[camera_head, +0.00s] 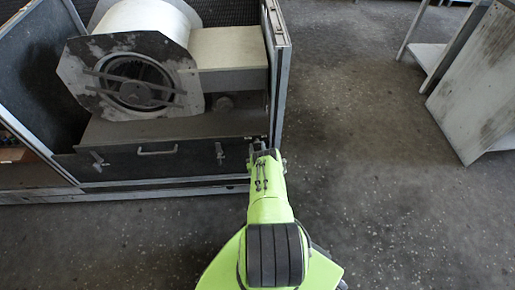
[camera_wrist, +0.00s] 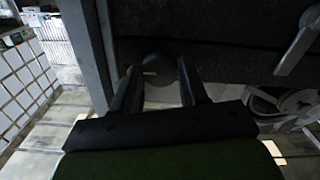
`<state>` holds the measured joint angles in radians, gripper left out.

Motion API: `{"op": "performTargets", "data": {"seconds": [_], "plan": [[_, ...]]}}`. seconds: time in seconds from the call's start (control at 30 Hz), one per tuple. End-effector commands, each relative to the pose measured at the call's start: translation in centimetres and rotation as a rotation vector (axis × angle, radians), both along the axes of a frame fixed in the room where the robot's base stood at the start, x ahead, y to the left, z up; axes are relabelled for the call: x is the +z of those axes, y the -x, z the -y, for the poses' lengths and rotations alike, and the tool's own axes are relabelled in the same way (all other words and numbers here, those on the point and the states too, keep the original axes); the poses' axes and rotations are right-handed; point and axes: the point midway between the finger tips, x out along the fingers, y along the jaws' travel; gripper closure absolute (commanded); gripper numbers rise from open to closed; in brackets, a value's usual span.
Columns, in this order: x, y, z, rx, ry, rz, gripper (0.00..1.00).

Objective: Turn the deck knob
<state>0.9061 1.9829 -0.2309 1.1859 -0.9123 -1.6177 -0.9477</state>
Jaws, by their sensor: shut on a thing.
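The deck knob (camera_wrist: 160,63) shows in the wrist view as a dark round knob with a small pale mark, against the dark front panel. My gripper (camera_wrist: 157,76) has one finger on each side of it and is shut on it. In the head view my gripper (camera_head: 264,152) is at the right end of the housing's front panel (camera_head: 185,158), close to the corner post. There the gripper hides the knob. The knob's turn angle is hard to read.
A latch (camera_head: 219,152) sits on the panel just left of my gripper, and its lever (camera_wrist: 297,45) shows in the wrist view. A pull handle (camera_head: 157,150) and another latch (camera_head: 97,160) are farther left. The blower (camera_head: 135,82) stands above.

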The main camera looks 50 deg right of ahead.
Motion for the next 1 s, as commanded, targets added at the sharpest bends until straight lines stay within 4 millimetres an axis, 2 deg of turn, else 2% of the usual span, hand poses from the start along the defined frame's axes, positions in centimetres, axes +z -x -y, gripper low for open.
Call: {"op": "performTargets", "data": {"seconds": [0.03, 0.13, 0.53, 1.0], "plan": [[0.02, -0.02, 0.00, 0.000, 0.000, 0.000, 0.74], [0.02, -0.02, 0.00, 0.000, 0.000, 0.000, 0.87], [0.10, -0.02, 0.03, 0.000, -0.058, 0.068, 0.87], [0.11, 0.04, 0.08, 0.000, -0.323, 0.370, 0.87]]}}
